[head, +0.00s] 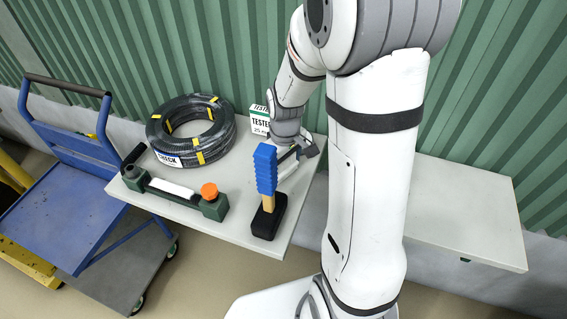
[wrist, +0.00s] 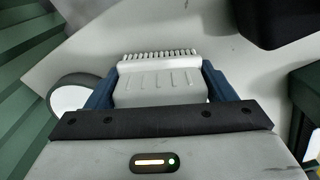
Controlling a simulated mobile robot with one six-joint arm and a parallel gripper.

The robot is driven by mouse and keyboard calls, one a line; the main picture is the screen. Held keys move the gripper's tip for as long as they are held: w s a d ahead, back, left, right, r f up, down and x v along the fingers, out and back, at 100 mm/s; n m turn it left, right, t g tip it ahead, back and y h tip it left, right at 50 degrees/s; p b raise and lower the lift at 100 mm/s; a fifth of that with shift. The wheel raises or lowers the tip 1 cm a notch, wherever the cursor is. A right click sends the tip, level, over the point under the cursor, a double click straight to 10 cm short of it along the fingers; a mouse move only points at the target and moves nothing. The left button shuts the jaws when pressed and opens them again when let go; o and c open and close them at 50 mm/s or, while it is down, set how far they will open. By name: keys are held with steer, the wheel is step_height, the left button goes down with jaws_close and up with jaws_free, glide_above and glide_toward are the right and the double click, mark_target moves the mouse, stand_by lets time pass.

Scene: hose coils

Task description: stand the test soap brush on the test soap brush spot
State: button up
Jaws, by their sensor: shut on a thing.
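In the wrist view my gripper (wrist: 160,88) is shut on a pale grey-white brush (wrist: 158,84), held between two blue fingers with a row of short bristles at its far edge. In the head view my gripper (head: 294,158) is over the right part of the table, behind the blue-handled tool, and only a little of the pale brush shows there. A round white disc with a grey rim (wrist: 70,97) lies left of the gripper in the wrist view, partly hidden by the left finger; it may be the brush spot. I cannot tell the brush's height above the table.
A mallet-like tool (head: 267,190) stands at the table's front right, close to my gripper. A green device with an orange knob (head: 208,192), a black hose coil (head: 191,130) and a TESTER box (head: 259,120) share the table (head: 240,228). A blue cart (head: 70,225) stands left.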

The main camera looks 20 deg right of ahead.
steer(key=o, duration=1.1)
steer(key=shift+o, duration=0.2)
steer(key=shift+r, duration=0.2)
steer(key=shift+s+d+r+p, duration=0.1)
steer(key=shift+r+p, duration=2.85)
steer(key=shift+r, duration=0.9)
step_height(320, 180, up, 8)
steer(key=shift+f+b, duration=0.15)
steer(key=shift+b, duration=0.2)
